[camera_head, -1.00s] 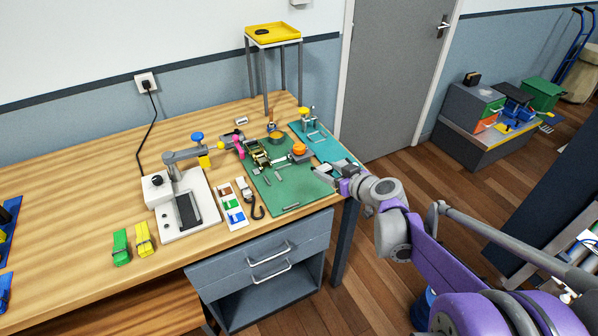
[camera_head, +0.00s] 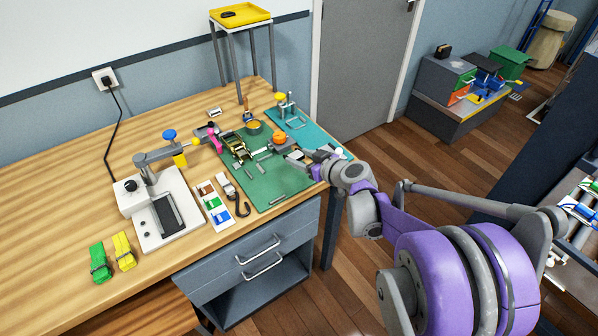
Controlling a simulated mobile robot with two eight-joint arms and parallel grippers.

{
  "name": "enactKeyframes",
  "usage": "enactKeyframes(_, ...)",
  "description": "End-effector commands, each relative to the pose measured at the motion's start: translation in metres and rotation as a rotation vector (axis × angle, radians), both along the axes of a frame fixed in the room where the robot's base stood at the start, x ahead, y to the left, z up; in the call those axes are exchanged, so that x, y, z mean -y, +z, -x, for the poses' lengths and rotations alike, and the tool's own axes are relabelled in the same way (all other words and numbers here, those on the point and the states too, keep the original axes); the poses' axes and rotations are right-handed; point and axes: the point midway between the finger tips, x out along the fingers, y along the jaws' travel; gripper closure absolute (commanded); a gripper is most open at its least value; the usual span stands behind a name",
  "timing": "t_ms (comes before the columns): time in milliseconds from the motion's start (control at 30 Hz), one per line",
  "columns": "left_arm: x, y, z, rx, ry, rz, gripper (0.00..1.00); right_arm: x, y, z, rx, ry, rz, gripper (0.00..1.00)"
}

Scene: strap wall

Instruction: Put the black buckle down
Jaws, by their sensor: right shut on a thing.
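My right gripper (camera_head: 296,159) reaches in from the right over the right edge of the green mat (camera_head: 265,185) on the wooden bench. It is shut on a small dark thing that I take for the black buckle; at this size it is hard to tell from the dark fingers. The gripper is just right of and nearer than an orange knob (camera_head: 279,137). I cannot tell whether the held thing touches the mat. My left gripper is not in view.
A green-and-gold ratchet (camera_head: 235,144) and metal parts lie on the mat. A teal mat (camera_head: 303,127) lies behind. The mat's front is mostly clear.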

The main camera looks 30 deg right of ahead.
Motion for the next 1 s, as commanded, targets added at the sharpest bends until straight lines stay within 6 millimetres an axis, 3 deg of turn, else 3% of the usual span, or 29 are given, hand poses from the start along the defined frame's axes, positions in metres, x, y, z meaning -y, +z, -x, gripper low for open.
enactKeyframes(400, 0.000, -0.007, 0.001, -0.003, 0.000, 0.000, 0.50, 0.000, -0.052, 0.000, 0.000, 0.000, 0.000, 1.00)
enactKeyframes(800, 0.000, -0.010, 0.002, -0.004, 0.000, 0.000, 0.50, 0.000, -0.058, 0.000, 0.000, 0.000, 0.000, 1.00)
enactKeyframes(833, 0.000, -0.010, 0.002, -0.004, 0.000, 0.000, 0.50, 0.000, -0.058, 0.000, 0.000, 0.000, 0.000, 0.39)
enactKeyframes(1000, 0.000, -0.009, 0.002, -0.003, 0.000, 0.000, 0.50, 0.000, -0.057, 0.000, 0.000, 0.000, 0.000, 0.11)
